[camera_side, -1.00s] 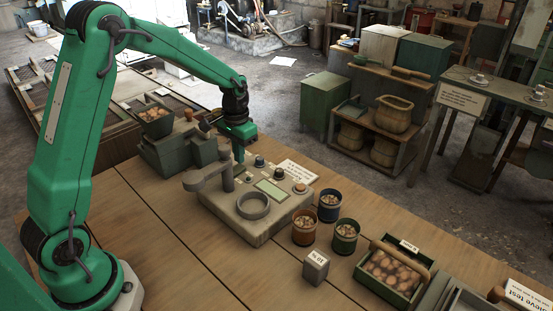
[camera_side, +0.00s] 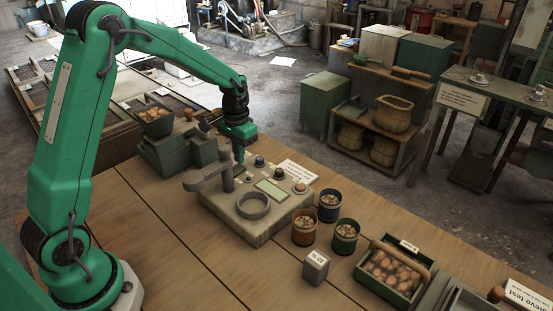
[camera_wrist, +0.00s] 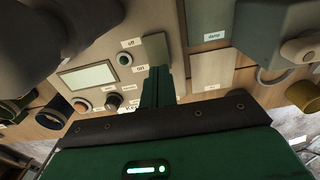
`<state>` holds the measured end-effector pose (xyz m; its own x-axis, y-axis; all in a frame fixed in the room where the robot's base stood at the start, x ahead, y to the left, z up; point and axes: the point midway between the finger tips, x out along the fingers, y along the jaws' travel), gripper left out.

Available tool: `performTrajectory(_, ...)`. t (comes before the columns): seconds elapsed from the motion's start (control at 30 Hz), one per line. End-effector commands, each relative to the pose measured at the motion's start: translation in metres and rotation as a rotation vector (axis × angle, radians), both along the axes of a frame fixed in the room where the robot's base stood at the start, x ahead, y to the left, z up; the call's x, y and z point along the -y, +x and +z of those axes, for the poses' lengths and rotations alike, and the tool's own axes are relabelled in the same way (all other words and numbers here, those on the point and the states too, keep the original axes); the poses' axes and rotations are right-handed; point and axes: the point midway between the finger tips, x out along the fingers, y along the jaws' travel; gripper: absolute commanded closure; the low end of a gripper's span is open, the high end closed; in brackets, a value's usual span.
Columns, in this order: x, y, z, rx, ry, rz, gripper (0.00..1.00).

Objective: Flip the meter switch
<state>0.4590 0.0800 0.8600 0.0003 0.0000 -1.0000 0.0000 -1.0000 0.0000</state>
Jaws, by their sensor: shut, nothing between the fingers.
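The meter (camera_side: 240,229) is a beige box on the bench with a round ring, a post with an arm, a display and several knobs. In the wrist view its panel (camera_wrist: 100,52) shows a pale display and a small round control (camera_wrist: 125,59), likely the switch, between labels that seem to read "off" and "on". My gripper (camera_side: 239,158) is shut and empty, pointing down over the meter's back edge. In the wrist view its fingers (camera_wrist: 157,78) are just right of that control. I cannot tell whether they touch the panel.
Three cups, one of them blue (camera_side: 330,206), stand right of the meter, with a small grey block (camera_side: 316,267) in front. A green tray (camera_side: 410,293) of brown round items is further right. A grey machine (camera_side: 183,151) with a hopper stands behind left.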

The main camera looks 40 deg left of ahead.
Motion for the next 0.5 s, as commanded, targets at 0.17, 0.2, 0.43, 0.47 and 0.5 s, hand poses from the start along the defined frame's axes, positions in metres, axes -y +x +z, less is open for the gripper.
performTrajectory(0.17,0.0,-0.0001,-0.0019,-0.001,0.0,0.0,1.0)
performTrajectory(0.2,0.0,-0.0001,-0.0024,-0.001,0.0,0.0,1.0)
performTrajectory(0.43,0.0,-0.0002,-0.0049,-0.001,0.0,0.0,1.0)
performTrajectory(0.47,0.0,-0.0002,-0.0052,-0.001,0.0,0.0,1.0)
performTrajectory(0.5,0.0,-0.0002,-0.0057,-0.001,0.0,0.0,1.0)
